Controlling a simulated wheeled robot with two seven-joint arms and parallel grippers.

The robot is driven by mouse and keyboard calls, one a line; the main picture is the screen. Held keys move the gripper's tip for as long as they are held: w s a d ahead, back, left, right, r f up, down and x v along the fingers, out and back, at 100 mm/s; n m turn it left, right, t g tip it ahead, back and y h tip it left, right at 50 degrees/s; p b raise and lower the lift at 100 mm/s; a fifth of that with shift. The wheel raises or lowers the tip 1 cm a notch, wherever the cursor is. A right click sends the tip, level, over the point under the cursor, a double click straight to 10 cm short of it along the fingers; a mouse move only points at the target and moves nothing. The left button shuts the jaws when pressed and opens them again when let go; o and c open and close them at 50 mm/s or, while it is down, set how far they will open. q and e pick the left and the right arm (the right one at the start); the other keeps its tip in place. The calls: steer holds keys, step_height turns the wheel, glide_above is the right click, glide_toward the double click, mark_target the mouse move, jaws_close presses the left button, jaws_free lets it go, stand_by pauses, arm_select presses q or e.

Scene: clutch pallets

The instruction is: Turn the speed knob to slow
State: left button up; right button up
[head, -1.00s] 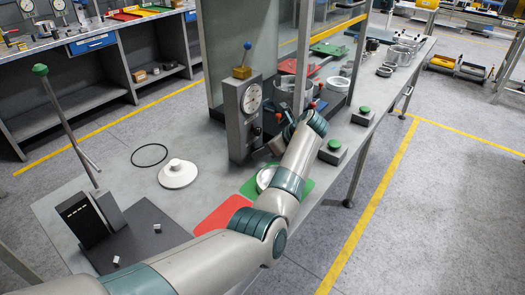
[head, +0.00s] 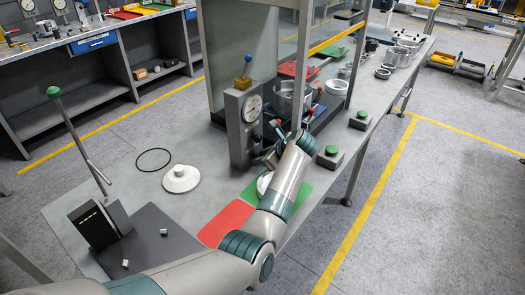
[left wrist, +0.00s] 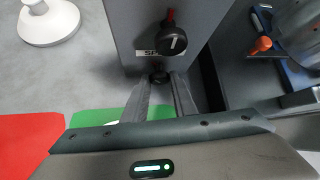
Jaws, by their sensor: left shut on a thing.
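A grey upright box (head: 242,130) with a round dial gauge stands on the bench. The left wrist view shows its front face (left wrist: 125,20), with a black knob (left wrist: 172,38) bearing a white pointer line and a red mark above it. A white label (left wrist: 147,53) reading "SP" is partly hidden beside this knob. My left gripper (left wrist: 158,82) is below the label, its fingers closed on a small dark knob (left wrist: 158,75) at the face. Its setting is hidden. In the head view my left gripper (head: 268,156) is at the box's front, partly hidden by my arm. My right gripper is out of view.
A green pad (head: 301,195) and a red pad (head: 226,222) lie under and beside my left arm. A white round base (head: 181,179) and a black ring (head: 153,159) lie left of the box. Green-button boxes (head: 328,160) stand along the right edge.

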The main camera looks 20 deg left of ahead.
arm_select(q)
steer(key=p, duration=0.1)
steer(key=t+p, duration=0.1)
steer(key=shift+s+a+r+n+t+h+p, duration=0.15)
steer(key=shift+s+n+t+h+p, duration=0.15)
steer(key=shift+n, duration=0.1)
steer(key=shift+f+n+t+p, duration=0.25)
steer(key=shift+n+t+p, duration=0.3)
steer(key=shift+t, duration=0.35)
steer(key=o, duration=1)
